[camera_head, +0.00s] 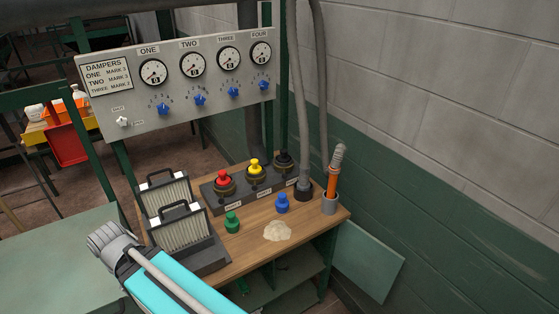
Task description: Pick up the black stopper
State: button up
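The black stopper (283,161) sits upright at the far right end of a dark block (246,196) on the wooden bench. It is in the back row, close to the grey hose and the green post behind it. A yellow stopper (254,170) and a red stopper (223,182) stand to its left on the same block. My gripper's fingers do not show. Only a turquoise and grey part of my arm is visible at the lower left, well away from the black stopper.
A green stopper (232,222), a blue stopper (282,203) and a beige powder heap (277,231) lie in front of the block. Filter panels (181,227) stand at left. A cup (329,205) holds an orange-handled tool at right. A gauge panel (183,75) hangs behind.

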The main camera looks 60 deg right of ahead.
aim_at(283, 158)
jog(key=z, duration=0.05)
jog(key=k, duration=1.35)
jog(key=z, duration=1.55)
jog(key=i, duration=0.7)
jog(key=z, duration=0.05)
